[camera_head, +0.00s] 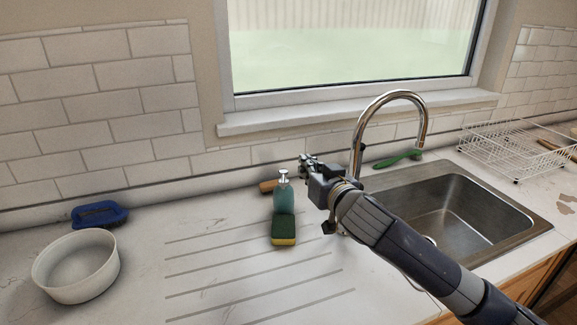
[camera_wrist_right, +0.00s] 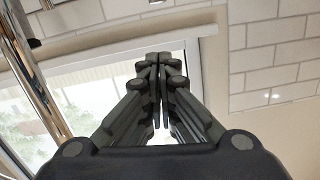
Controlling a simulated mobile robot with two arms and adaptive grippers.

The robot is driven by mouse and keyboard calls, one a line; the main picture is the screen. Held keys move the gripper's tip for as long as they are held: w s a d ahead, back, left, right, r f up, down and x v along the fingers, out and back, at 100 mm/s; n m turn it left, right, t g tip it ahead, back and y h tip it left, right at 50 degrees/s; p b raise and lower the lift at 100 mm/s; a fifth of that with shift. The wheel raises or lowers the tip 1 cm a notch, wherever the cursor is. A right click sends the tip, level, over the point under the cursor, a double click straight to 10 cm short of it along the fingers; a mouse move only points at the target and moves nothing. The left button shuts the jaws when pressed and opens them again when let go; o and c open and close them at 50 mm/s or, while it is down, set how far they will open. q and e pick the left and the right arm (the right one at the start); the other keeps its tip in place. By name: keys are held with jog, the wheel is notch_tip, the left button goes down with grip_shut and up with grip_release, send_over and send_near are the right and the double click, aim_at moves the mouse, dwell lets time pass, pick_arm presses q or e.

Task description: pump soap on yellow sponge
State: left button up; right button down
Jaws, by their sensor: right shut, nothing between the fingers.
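A teal soap bottle (camera_head: 284,196) with a silver pump top stands upright on the counter. A sponge (camera_head: 284,231), green on top and yellow below, lies flat just in front of the bottle. My right gripper (camera_head: 304,160) is to the right of the pump top and a little higher in the head view. I cannot tell whether it touches the pump. In the right wrist view its fingers (camera_wrist_right: 159,62) are together with nothing between them. The bottle and sponge do not show in that view. My left gripper is not in view.
A chrome faucet (camera_head: 358,130) and a steel sink (camera_head: 462,208) are on the right, behind my right arm. A white bowl (camera_head: 78,285) and a blue brush (camera_head: 99,214) are on the left. A green brush (camera_head: 398,159) lies behind the sink, near a wire rack (camera_head: 512,148).

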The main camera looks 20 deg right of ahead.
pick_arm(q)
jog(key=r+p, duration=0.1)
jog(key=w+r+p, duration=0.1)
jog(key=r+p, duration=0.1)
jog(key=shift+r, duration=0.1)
pick_arm(e)
jog(key=w+a+f, duration=0.1)
jog(key=w+f, duration=0.4)
jog(key=w, duration=0.5)
jog(key=shift+w, duration=0.15)
jog(key=shift+a+f, duration=0.1)
jog(key=shift+f+b, duration=0.75)
jog(key=shift+f, duration=0.2)
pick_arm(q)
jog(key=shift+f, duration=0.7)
